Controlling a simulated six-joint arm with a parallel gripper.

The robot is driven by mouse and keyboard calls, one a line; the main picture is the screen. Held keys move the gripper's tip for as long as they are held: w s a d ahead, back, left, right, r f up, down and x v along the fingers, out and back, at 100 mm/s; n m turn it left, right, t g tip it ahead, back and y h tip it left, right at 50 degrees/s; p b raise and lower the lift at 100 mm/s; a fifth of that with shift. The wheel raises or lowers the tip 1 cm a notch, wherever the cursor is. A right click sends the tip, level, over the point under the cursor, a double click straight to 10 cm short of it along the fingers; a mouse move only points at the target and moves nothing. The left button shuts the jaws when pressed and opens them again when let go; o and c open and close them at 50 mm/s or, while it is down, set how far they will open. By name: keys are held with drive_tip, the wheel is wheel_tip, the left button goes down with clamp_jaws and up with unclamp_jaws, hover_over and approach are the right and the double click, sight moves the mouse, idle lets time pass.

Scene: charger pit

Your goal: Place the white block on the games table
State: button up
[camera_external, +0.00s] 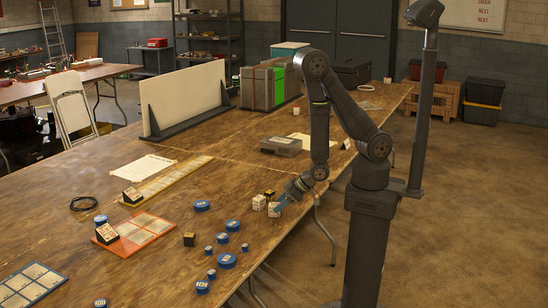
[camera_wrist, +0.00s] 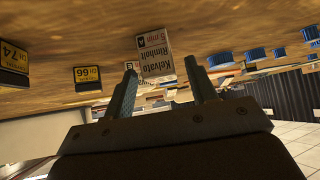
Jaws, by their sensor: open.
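My gripper (camera_external: 283,205) is open, tilted low over the near right edge of the long wooden table (camera_external: 110,180). In the wrist view the open fingers (camera_wrist: 162,70) point at a white block with printed text (camera_wrist: 154,55). The block appears ahead of the fingertips; I cannot tell whether it is partly between them. Two white blocks stand close together in the external view, one at the fingertips (camera_external: 273,209) and one left of it (camera_external: 258,202). I cannot tell which table is the games table.
A black and yellow block (camera_external: 270,193) stands just behind the white blocks; another (camera_external: 189,239) is farther left. Several blue round pieces (camera_external: 226,260) lie nearby. Another table (camera_external: 65,85) is at back left.

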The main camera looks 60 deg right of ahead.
drive_tip(key=v, duration=0.9)
drive_tip(key=shift+s+r, duration=0.2)
drive_tip(key=shift+r, duration=0.05)
drive_tip(key=shift+d, duration=0.15)
drive_tip(key=shift+w+f, duration=0.1)
drive_tip(key=shift+x, duration=6)
drive_tip(key=shift+f, duration=0.1)
